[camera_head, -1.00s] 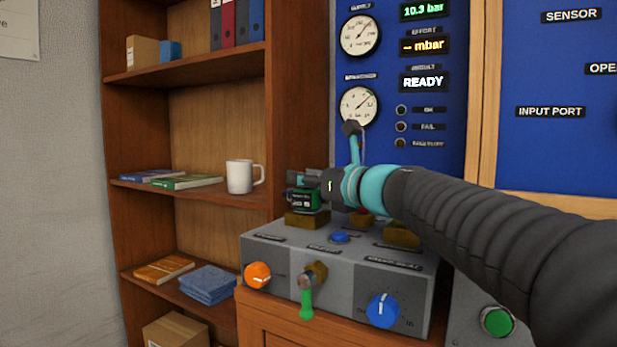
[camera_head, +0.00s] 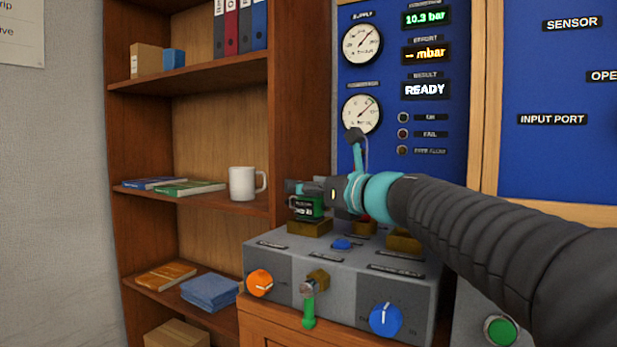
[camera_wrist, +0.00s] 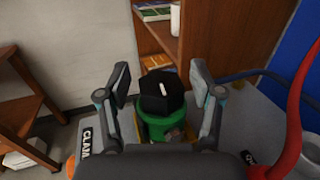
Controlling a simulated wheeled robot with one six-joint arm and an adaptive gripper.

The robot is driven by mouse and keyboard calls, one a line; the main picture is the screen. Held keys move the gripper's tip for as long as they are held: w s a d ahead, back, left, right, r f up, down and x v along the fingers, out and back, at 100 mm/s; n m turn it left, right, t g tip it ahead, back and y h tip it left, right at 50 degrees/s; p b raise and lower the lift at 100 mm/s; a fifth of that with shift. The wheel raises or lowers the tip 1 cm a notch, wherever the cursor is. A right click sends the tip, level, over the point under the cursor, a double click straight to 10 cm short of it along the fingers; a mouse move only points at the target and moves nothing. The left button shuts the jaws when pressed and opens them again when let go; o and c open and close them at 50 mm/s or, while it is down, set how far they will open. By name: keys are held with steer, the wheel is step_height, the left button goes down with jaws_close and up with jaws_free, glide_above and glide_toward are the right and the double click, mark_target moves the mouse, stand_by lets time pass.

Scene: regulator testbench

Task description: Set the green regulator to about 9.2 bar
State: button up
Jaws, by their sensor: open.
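The green regulator (camera_head: 307,208) stands on a brass-coloured block on top of the grey bench box, partly hidden by my gripper in the head view. In the wrist view it is a green cylinder (camera_wrist: 163,122) with a black knob (camera_wrist: 161,94) on top that bears a white mark. My gripper (camera_wrist: 160,84) is open, with one finger on each side of the knob and visible gaps between. In the head view my gripper (camera_head: 303,187) is at the regulator's top. The green digital display (camera_head: 426,17) reads 10.3 bar.
The box front carries an orange knob (camera_head: 260,283), a green-handled lever (camera_head: 309,308) and a blue dial (camera_head: 385,319). A red hose (camera_wrist: 295,120) runs at the right of the wrist view. A shelf with a white mug (camera_head: 242,183) stands at the left.

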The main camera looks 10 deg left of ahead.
step_height(320, 180, up, 10)
steer(key=shift+f, duration=0.1)
stand_by(0.4)
stand_by(0.4)
